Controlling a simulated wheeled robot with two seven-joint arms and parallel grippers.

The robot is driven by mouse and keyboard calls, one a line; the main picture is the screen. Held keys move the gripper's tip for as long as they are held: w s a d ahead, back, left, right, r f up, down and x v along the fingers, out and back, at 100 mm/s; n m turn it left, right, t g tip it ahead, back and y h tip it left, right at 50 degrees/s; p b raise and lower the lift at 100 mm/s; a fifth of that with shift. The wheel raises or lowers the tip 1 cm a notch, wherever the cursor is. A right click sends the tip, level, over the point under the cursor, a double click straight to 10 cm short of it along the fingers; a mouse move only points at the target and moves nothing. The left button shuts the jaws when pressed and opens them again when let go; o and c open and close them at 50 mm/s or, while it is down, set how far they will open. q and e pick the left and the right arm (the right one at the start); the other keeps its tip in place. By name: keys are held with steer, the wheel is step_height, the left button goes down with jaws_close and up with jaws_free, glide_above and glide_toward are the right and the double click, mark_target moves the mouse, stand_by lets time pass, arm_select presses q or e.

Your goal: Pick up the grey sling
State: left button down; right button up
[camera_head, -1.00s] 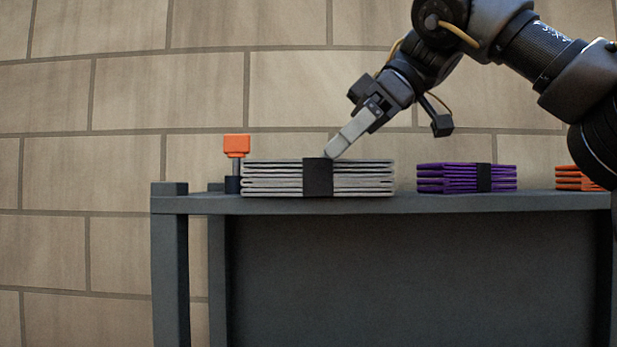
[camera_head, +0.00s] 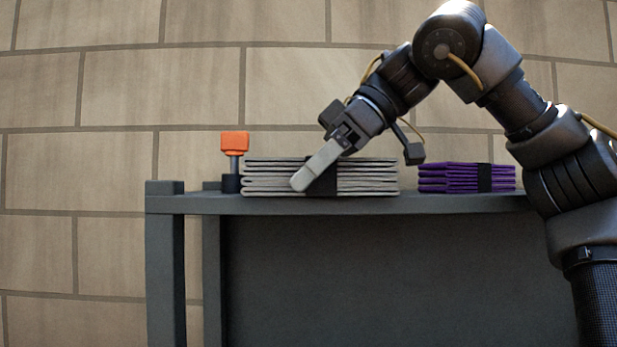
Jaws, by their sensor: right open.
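The grey sling (camera_head: 368,180) is a folded stack with a black band around its middle. It lies flat on the dark shelf top (camera_head: 440,204), left of centre. My right gripper (camera_head: 302,182) comes down from the upper right and is open. My left gripper is not in view.
A folded purple sling (camera_head: 450,178) with a black band lies to the right on the same shelf. An orange-topped post (camera_head: 234,145) stands close to the grey sling's left end. A stone block wall (camera_head: 100,100) is behind. My right arm covers the shelf's right end.

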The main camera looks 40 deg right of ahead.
steer(key=shift+s, duration=0.2)
steer(key=shift+c, duration=1.4)
steer(key=shift+w, duration=0.15)
steer(key=c, duration=1)
steer(key=shift+c, duration=0.5)
steer(key=shift+r, duration=0.15)
